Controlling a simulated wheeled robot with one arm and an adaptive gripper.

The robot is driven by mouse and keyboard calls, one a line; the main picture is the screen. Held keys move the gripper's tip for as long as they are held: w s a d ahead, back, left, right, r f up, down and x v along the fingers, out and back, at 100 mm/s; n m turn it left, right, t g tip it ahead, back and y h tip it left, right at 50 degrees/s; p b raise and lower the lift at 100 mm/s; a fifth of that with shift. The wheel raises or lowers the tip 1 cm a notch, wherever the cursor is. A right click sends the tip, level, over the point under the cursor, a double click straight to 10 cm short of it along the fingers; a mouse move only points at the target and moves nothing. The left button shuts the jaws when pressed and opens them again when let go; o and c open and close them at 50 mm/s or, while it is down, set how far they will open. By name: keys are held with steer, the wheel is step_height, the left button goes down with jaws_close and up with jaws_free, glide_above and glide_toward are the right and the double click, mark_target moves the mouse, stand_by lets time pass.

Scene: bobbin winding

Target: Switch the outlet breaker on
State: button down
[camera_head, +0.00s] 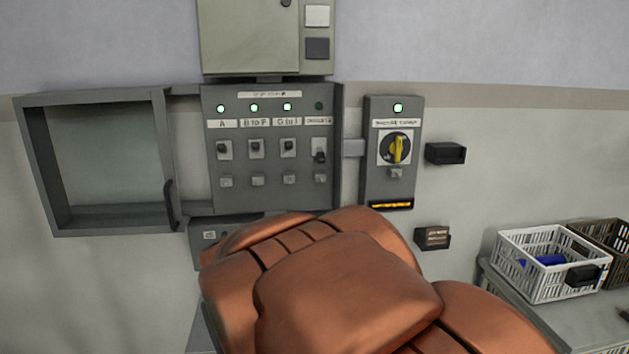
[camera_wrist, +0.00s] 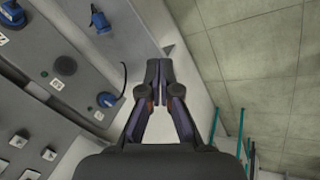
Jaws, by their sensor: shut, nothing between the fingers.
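The grey breaker panel (camera_head: 268,200) hangs on the wall in the head view, with switches in a row. The rightmost switch (camera_head: 320,156) has its lever lower than the others, and the lamp above it (camera_head: 319,106) is dark. Its small label looks like "OUTLETS" but is blurred. The switches marked A (camera_head: 224,148), B to F (camera_head: 255,147) and G to I (camera_head: 289,147) have levers up and green lamps lit. My gripper (camera_wrist: 158,82) is shut and empty in the wrist view. In the head view my orange arm hides it.
The panel's cover (camera_head: 108,95) stands open at left. To the right is a box with a yellow rotary switch (camera_head: 397,150) and green lamp. A white crate (camera_head: 520,281) stands on a bench at far right. The wrist view shows blue plugs (camera_wrist: 106,100) on a grey unit.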

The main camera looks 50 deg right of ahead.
steer(key=w+d+r+n+t+h+b, duration=0.25)
steer(key=w+d, duration=0.25)
steer(key=d, duration=0.5)
steer(key=n+t+h+b, duration=0.6)
steer(key=n+t+h, duration=0.2)
steer(key=n, duration=1)
glide_toward(322, 180)
steer(key=r, duration=0.2)
steer(key=shift+s+d+r+n+t+y, duration=0.1)
steer(key=shift+r+n+t+y, duration=0.1)
steer(key=shift+n, duration=0.6)
steer(key=shift+s+d+r+n+t+y, duration=0.1)
steer(key=shift+n+t, duration=0.05)
steer(key=shift+n, duration=0.6)
steer(key=shift+w, duration=0.15)
steer(key=shift+p+x, duration=0.6)
steer(key=shift+x, duration=4.3)
steer(key=shift+r+p, duration=0.2)
steer(key=shift+p, duration=0.35)
steer(key=shift+g+y, duration=0.35)
steer(key=shift+g, duration=0.05)
